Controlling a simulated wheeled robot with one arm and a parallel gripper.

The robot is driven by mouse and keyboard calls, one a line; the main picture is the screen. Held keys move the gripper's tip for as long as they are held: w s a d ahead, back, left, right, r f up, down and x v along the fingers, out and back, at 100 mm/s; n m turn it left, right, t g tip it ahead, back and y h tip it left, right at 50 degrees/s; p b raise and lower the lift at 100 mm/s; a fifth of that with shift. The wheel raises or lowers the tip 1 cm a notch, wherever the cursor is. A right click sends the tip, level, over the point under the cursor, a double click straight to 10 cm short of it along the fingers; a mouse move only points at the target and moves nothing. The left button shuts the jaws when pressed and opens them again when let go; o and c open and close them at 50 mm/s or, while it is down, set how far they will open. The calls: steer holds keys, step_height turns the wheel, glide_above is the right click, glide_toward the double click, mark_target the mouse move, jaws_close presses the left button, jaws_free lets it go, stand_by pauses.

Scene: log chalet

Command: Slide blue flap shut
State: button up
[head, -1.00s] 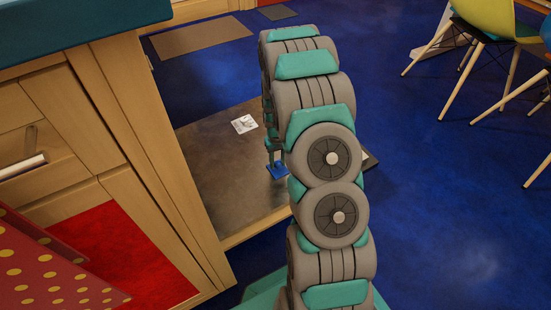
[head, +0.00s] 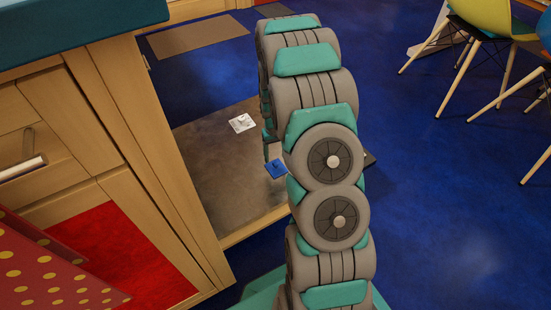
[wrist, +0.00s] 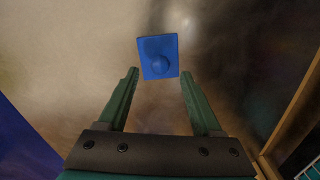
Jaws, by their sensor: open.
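A small blue rectangular flap with a rounded knob (wrist: 158,57) lies against a mottled brown-grey panel (wrist: 80,60) in the wrist view. In the head view the blue flap (head: 276,169) shows just left of my arm, over the same panel (head: 205,165). My gripper (wrist: 159,77) is open and empty. Its two green fingers point towards the flap, with the tips just below its lower corners, one on each side. I cannot tell the depth gap between tips and flap. In the head view my gripper is mostly hidden behind my arm.
A wooden cabinet (head: 120,150) stands at the left, beside the panel. A white card (head: 242,123) lies on the panel. A red dotted cloth (head: 45,270) is at lower left. Chairs (head: 480,40) stand at upper right. The blue floor (head: 440,220) at right is clear.

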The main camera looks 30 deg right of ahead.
steer(key=shift+r, duration=2.2)
steer(key=shift+r, duration=0.1)
